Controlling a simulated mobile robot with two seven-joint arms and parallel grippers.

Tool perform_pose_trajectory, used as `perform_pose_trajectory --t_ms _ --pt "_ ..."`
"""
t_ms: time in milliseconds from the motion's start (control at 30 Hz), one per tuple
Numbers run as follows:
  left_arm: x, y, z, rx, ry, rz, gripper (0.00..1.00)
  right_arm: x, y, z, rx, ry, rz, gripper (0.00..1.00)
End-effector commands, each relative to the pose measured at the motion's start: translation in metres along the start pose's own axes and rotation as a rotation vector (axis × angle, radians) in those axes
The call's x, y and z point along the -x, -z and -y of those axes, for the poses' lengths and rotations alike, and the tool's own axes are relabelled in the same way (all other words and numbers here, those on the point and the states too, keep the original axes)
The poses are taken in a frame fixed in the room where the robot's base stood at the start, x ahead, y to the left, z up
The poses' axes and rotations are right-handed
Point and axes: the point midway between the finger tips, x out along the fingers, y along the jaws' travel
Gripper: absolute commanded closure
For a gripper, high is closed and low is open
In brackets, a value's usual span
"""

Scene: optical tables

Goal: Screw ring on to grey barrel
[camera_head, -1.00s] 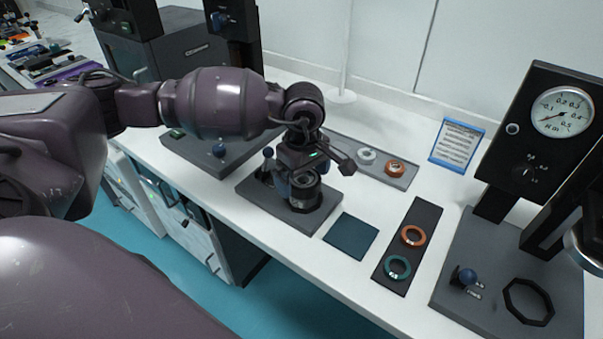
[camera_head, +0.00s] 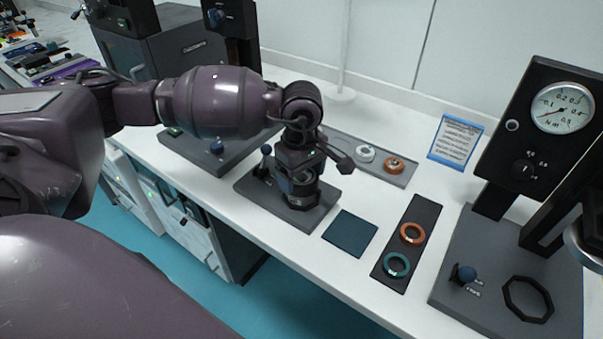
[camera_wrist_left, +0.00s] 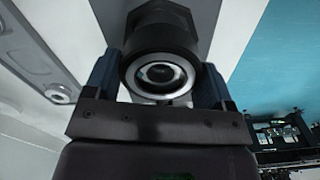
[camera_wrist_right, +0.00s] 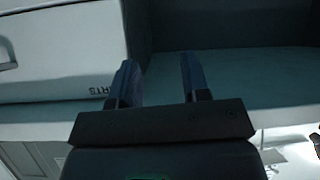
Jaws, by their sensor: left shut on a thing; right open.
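The dark grey barrel (camera_head: 301,202) stands upright in a holder on a dark base plate (camera_head: 262,196). It also shows in the left wrist view (camera_wrist_left: 160,35), above a hex-shaped base. A silver-rimmed ring (camera_wrist_left: 160,77) sits at the barrel's near end, between the blue fingers of my left gripper (camera_wrist_left: 158,85). My left gripper is shut on this ring and comes down from above in the head view (camera_head: 300,180). How far the ring is threaded is hidden. My right gripper (camera_wrist_right: 158,82) is open and empty, in front of a pale drawer front, and shows only in its wrist view.
An orange ring (camera_head: 412,233) and a teal ring (camera_head: 397,265) lie on a black strip (camera_head: 424,212). A grey tray (camera_head: 345,145) behind holds a white ring and an orange-brown ring. A dial gauge stand (camera_head: 545,110) is at right. A blue mat (camera_head: 350,233) lies free.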

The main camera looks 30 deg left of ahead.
Motion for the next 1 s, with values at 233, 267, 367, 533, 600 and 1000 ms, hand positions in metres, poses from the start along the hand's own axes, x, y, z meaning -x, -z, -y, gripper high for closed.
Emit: perform_pose_trajectory --t_ms 233,267,367,533,600,1000 --pt "0.0 0.0 0.0 0.0 0.0 0.0 0.56 0.004 -0.026 0.001 -0.01 -0.005 0.046 0.57" --pt "0.0 0.0 0.0 0.0 0.0 0.0 0.56 0.004 -0.03 0.001 -0.01 -0.005 0.053 0.57" --pt "0.0 0.0 0.0 0.0 0.0 0.0 0.56 0.005 -0.04 0.001 -0.011 -0.005 0.067 0.57" --pt "-0.005 0.001 0.0 -0.126 0.006 0.001 0.56 0.005 -0.066 0.002 -0.012 -0.004 0.107 0.57" --pt "-0.005 0.0 0.0 -0.206 0.006 0.001 0.56 0.004 -0.072 0.003 -0.012 -0.003 0.118 0.57" --pt "-0.006 0.001 0.0 -0.651 0.008 0.002 0.56 -0.012 -0.067 0.006 0.006 0.013 0.102 0.57"
